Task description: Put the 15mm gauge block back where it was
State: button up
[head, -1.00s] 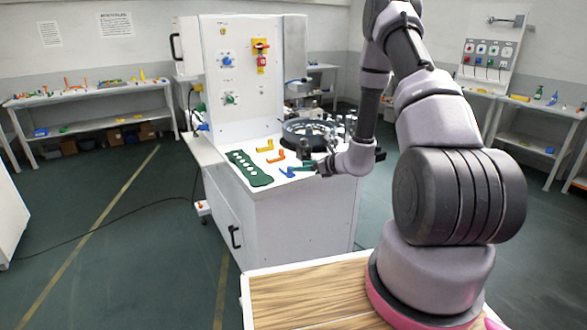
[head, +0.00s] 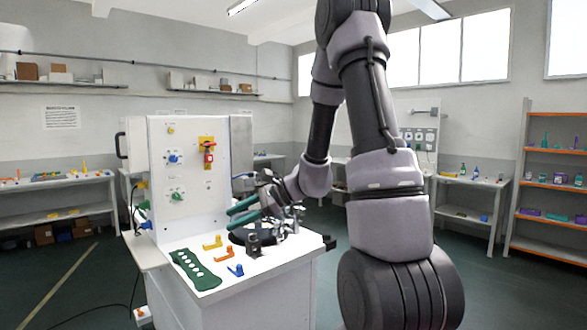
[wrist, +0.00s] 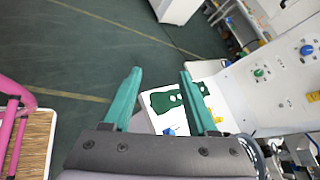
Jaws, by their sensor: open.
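My gripper (head: 232,215) has green fingers, spread apart and empty, above the white cabinet top. The fingers also show in the wrist view (wrist: 160,72), with floor between their tips. A dark green plate with a row of pale round holes (head: 193,270) lies at the top's left; it shows partly behind the right finger in the wrist view (wrist: 162,101). Small yellow (head: 213,242), orange (head: 225,253) and blue (head: 236,271) angled pieces lie right of the plate. I cannot tell which thing is the 15mm gauge block; no size marking is readable.
A dark round fixture (head: 240,237) and a grey clamp-like part (head: 254,240) stand near my gripper. A white upright panel (head: 185,215) with knobs and a yellow-red switch rises behind. The top's front is fairly clear. Shelves (head: 550,195) stand far right.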

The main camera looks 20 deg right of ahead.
jog(key=s+r+n+g+h, duration=0.2)
jog(key=s+r+n+h, duration=0.2)
jog(key=s+r+n, duration=0.65)
jog(key=s+d+r+n+t+h, duration=0.2)
jog(key=s+d+r+t+h, duration=0.2)
jog(key=s+d, duration=0.4)
jog(key=shift+s+r+h, duration=0.8)
jog(key=shift+s+r, duration=0.1)
jog(key=shift+s, duration=0.15)
jog(key=shift+n, duration=0.25)
